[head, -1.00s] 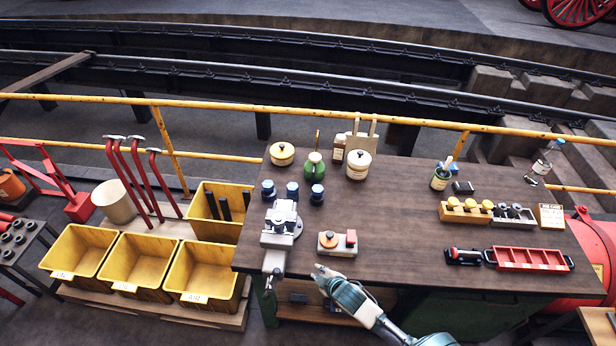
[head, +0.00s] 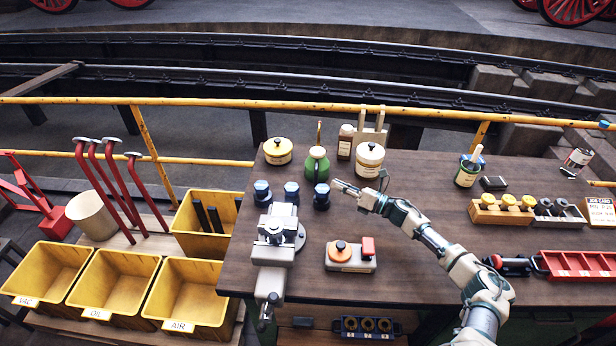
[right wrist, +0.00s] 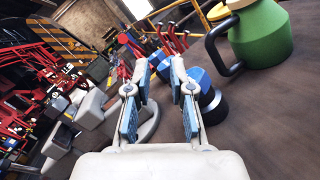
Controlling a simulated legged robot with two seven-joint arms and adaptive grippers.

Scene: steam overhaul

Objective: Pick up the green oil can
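The green oil can (head: 317,165) stands upright at the back of the brown workbench (head: 420,250), with a pale yellow upper part and a thin brass spout. In the right wrist view the oil can (right wrist: 262,38) is at the upper right, its dark handle loop towards the gripper. My right gripper (head: 336,185) is just in front and to the right of the can, beside a blue-topped fitting, apart from the can. In the right wrist view its fingers (right wrist: 158,85) are spread and empty. My left gripper is not in view.
Several blue-topped fittings (head: 291,192) stand in front of the can. A cream jar (head: 369,160) and a bottle (head: 345,142) are close on its right, a yellow-lidded pot (head: 278,152) on its left. A grey vise (head: 273,250) sits at the left edge.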

